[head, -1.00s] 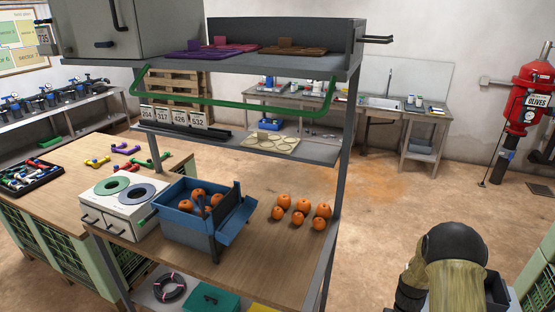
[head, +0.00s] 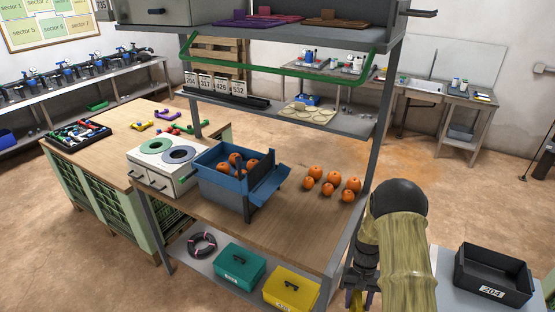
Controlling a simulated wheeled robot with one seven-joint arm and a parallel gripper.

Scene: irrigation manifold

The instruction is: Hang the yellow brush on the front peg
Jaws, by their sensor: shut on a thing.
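My gripper (head: 361,290) is at the bottom edge of the head view, right of the yellow box on the lower shelf. It is partly cut off and hidden by my arm. A small yellow piece (head: 355,301) shows at its jaws; it looks like part of the yellow brush, and the rest is out of frame. A dark peg-like bar (head: 422,13) sticks out to the right from the top of the shelf rack; I cannot tell whether it is the front peg.
The shelf rack (head: 372,150) stands left of my arm, with a green rail (head: 280,72). Its worktop holds a blue bin (head: 222,185) and several orange fruits (head: 330,186). A teal box (head: 240,265) and yellow box (head: 291,288) sit below. A black tray (head: 493,270) is at right.

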